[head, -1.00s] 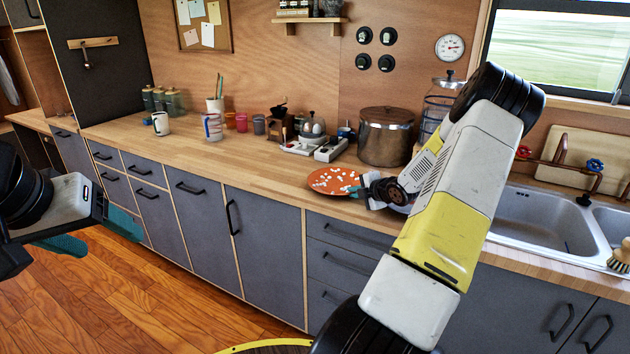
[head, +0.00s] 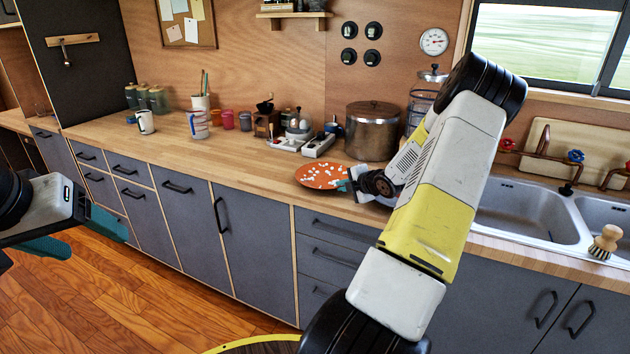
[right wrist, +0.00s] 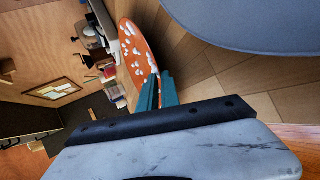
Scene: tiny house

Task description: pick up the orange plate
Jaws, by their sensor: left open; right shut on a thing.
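The orange plate (head: 321,176), speckled with white bits, is at the counter's front part, left of the metal pot. My right gripper (head: 350,183) is shut on the plate's right rim. The right wrist view also shows the plate (right wrist: 137,52), with the teal fingers (right wrist: 160,92) closed at its edge. I cannot tell whether the plate touches the counter or is slightly raised. My left gripper (head: 78,236) is open and empty, in front of the cabinets at the left. My right arm hides part of the counter behind it.
A blue-grey plate (right wrist: 245,22) lies close to the orange one. A metal pot (head: 372,132), a white tray (head: 318,146) and several cups stand behind on the wooden counter (head: 240,165). The sink (head: 525,210) is at the right. The counter's left front is clear.

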